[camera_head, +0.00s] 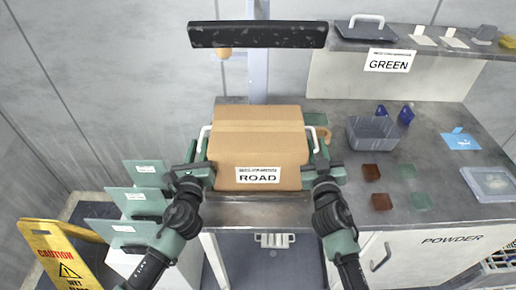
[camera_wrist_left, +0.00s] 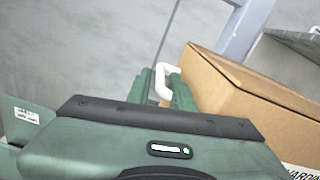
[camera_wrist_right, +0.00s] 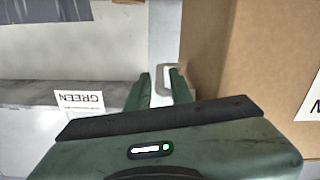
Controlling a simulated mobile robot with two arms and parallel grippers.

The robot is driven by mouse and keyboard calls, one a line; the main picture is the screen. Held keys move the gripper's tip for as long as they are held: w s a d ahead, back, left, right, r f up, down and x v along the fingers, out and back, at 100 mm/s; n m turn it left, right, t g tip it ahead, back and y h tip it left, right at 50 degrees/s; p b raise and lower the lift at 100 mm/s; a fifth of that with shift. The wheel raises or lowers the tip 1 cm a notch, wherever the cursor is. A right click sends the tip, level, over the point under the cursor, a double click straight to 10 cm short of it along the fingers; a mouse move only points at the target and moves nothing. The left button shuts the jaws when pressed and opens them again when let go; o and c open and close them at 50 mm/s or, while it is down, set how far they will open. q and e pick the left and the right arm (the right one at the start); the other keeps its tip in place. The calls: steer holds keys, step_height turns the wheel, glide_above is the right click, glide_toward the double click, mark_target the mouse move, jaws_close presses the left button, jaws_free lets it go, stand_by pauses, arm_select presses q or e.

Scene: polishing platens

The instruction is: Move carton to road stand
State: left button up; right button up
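A brown cardboard carton (camera_head: 258,130) stands upright at the front left of the bench, with a white ROAD label (camera_head: 258,178) on the side facing me. I cannot tell whether its base touches the bench. A white handle (camera_head: 204,138) is on its left side and another (camera_head: 315,137) on its right. My left gripper (camera_head: 196,152) is at the left handle; in the left wrist view the handle (camera_wrist_left: 163,80) shows between the fingers. My right gripper (camera_head: 322,152) is at the right handle (camera_wrist_right: 163,80), which also shows between its fingers. Whether either is closed tight is unclear. No separate road stand is identifiable.
The grey bench (camera_head: 340,195) holds a grey bin (camera_head: 373,134), reddish and green squares and a clear lidded box (camera_head: 488,183). A shelf labelled GREEN (camera_head: 389,60) is behind. A POWDER cabinet is below right. Green-fronted trays (camera_head: 143,172) and a yellow caution sign (camera_head: 57,255) stand left.

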arm_select(q)
steer(key=shift+c, duration=0.3)
arm_select(e)
steer(key=shift+c, duration=0.3)
arm_select(q)
jaws_close()
arm_select(e)
jaws_close()
stand_by(0.4)
arm_select(q)
steer(key=shift+r, duration=0.3)
arm_select(e)
steer(key=shift+r, duration=0.3)
arm_select(q)
steer(key=shift+w, duration=0.15)
arm_select(e)
steer(key=shift+w, duration=0.15)
